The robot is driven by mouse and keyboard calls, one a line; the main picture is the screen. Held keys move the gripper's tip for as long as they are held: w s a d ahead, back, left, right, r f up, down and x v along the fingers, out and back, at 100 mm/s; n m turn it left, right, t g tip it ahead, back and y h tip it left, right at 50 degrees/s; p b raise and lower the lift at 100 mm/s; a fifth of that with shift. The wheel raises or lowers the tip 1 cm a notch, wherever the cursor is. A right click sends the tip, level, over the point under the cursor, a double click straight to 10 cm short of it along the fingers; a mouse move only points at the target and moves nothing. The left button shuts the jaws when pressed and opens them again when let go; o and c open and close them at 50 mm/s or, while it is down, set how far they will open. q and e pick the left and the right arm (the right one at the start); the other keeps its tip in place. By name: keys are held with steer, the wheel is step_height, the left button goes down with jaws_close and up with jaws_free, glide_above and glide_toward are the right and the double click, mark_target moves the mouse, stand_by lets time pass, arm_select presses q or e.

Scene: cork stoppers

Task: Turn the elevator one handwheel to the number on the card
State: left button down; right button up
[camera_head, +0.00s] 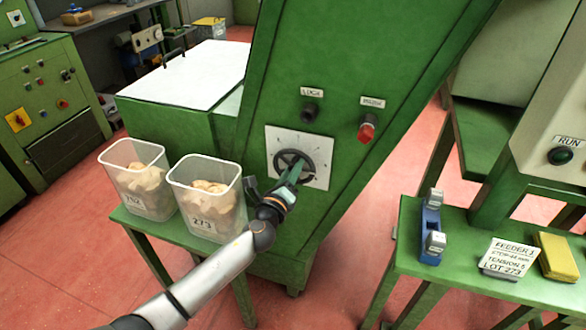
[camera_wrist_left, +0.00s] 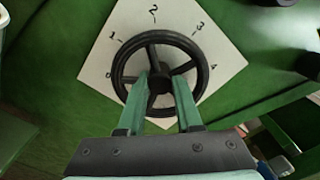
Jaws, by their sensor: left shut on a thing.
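The black spoked handwheel (camera_head: 277,162) sits on a white dial plate (camera_head: 321,146) on the sloping green elevator housing. In the left wrist view the handwheel (camera_wrist_left: 204,76) covers the middle of the dial, with 1, 2, 3 and 4 readable around it and a further mark at lower left. My left gripper (camera_head: 293,172) is at the wheel; its green fingers (camera_wrist_left: 165,80) are shut on it around the hub and a spoke. No clear pointer shows. The card (camera_head: 502,257) lies on the right bench; it mentions feeder, tension and LOT 273, but its small digits are uncertain.
Two clear bins of corks, labelled 752 (camera_head: 113,160) and 273 (camera_head: 180,190), stand left of my arm. A LOCK knob (camera_head: 309,112) and a red knob (camera_head: 366,132) are above the wheel. A blue device (camera_head: 431,230) and yellow block (camera_head: 555,256) flank the card.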

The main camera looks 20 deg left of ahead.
steer(key=shift+w+r, duration=0.1)
arm_select(q)
steer(key=c, duration=1)
jaws_free()
steer(key=shift+o, duration=0.7)
arm_select(e)
steer(key=shift+w+r, duration=0.2)
steer(key=shift+r, duration=0.05)
arm_select(q)
steer(key=s, duration=1.2)
steer(key=shift+s+a+p, duration=0.25)
steer(key=shift+p, duration=0.15)
arm_select(e)
steer(key=shift+s+d, duration=0.25)
steer(key=shift+a, duration=0.1)
